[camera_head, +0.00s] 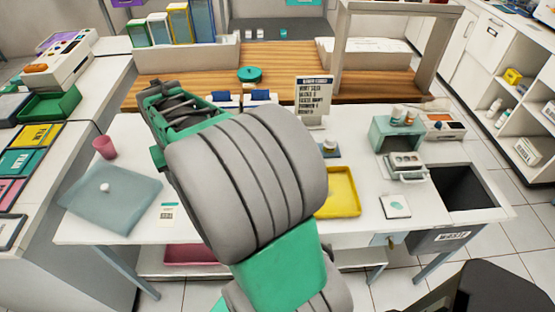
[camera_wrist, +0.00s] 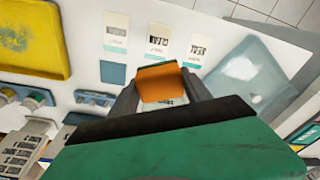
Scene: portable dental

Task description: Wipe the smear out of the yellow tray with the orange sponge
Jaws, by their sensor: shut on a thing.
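The orange sponge (camera_wrist: 158,84) is held between the two fingers of my gripper (camera_wrist: 158,92) in the wrist view, above the white table. In the head view my arm covers the sponge and the fingertips. The yellow tray (camera_head: 343,192) lies on the table right of my arm, its left part hidden behind the arm. The tray also shows at the upper left of the wrist view (camera_wrist: 60,45), cut off by the frame. The sponge is well apart from the tray.
A blue-grey mat (camera_head: 112,200) with a small white thing lies at the table's left, near a pink cup (camera_head: 104,147). Labelled cards (camera_wrist: 158,40) lie near the sponge. A teal box (camera_head: 397,132) and a waste opening (camera_head: 462,187) are right of the tray.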

